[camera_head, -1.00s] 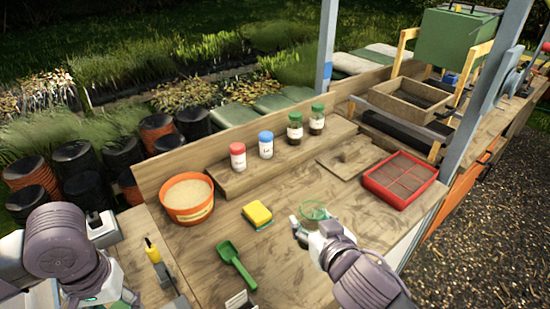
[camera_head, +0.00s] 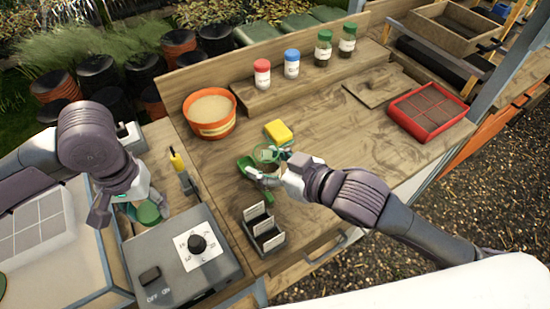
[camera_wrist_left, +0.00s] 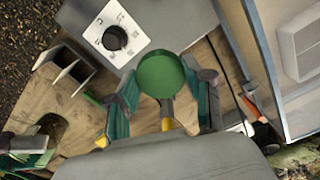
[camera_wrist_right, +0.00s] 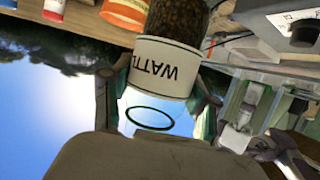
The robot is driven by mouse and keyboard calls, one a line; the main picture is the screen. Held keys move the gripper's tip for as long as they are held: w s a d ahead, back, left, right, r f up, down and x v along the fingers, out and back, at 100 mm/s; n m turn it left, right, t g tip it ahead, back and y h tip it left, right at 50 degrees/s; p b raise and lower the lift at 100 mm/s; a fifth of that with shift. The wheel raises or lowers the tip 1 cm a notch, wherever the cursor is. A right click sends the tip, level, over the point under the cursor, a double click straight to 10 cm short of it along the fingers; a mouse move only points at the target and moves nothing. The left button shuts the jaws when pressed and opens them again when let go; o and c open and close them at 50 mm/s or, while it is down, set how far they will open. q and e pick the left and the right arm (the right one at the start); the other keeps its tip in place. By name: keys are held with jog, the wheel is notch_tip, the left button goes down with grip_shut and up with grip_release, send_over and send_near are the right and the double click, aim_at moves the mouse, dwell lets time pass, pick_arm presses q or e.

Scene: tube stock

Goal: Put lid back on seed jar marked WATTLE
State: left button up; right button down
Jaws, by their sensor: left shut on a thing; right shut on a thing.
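The seed jar (camera_wrist_right: 165,65) has a white label reading WATTLE, upside down in the right wrist view, with dark seeds visible. My right gripper (camera_wrist_right: 158,110) is shut on it. My left gripper (camera_wrist_left: 162,115) is shut on a round green lid (camera_wrist_left: 161,76). In the head view this lid (camera_head: 149,212) is at the left, above the bench's left part and apart from the jar. The gripper's fingertips are partly hidden there.
A grey control box (camera_head: 175,265) is in front of the lid. An orange pot (camera_head: 211,128) and several lidded jars stand behind. The bench's right middle is clear.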

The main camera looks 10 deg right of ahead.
pick_arm(q)
jog(key=w+d+r+m, duration=0.1)
jog(key=w+d+r, duration=0.2)
jog(key=d, duration=0.3)
jog(key=w+d+r, duration=0.3)
jog(key=d+r, duration=0.1)
jog(key=d, duration=0.2)
notch_tip(320, 180, up, 8)
jog(key=m, duration=0.1)
send_over(266, 147)
jog(key=shift+w+f, duration=0.1)
jog(key=shift+f, duration=1.9)
jog(key=shift+f, duration=0.85)
jog(key=shift+f, duration=0.6)
